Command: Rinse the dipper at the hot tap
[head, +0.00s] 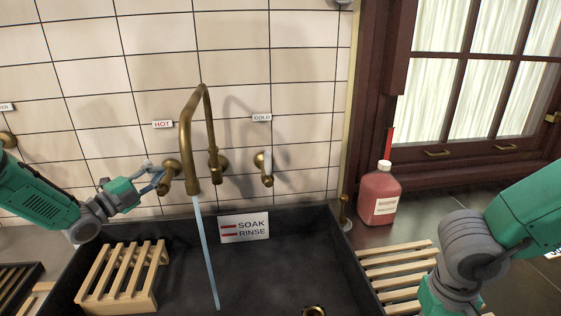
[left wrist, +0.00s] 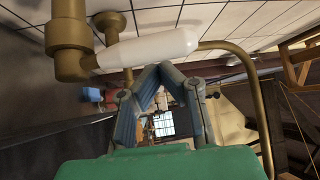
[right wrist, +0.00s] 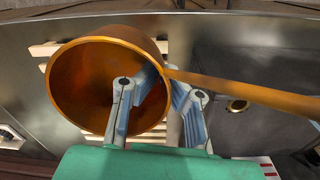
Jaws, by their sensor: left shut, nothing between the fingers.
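The hot tap (head: 171,172) sits on the tiled wall under the HOT label. Its white handle (left wrist: 150,48) lies sideways in the left wrist view. A pale stream of water (head: 206,250) falls from the brass spout (head: 190,140) into the dark sink (head: 260,270). My left gripper (head: 158,177) is shut and empty right by the hot handle; I cannot tell whether they touch. The copper dipper (right wrist: 95,85) shows only in the right wrist view. My right gripper (right wrist: 165,82) is closed on it where the cup wall meets the handle (right wrist: 245,92).
The cold tap (head: 266,168) is right of the spout. A SOAK RINSE sign (head: 244,228) stands at the sink's back. Wooden racks are at the sink's left (head: 122,275) and right (head: 400,270). A red bottle (head: 380,195) stands on the right counter, below a window.

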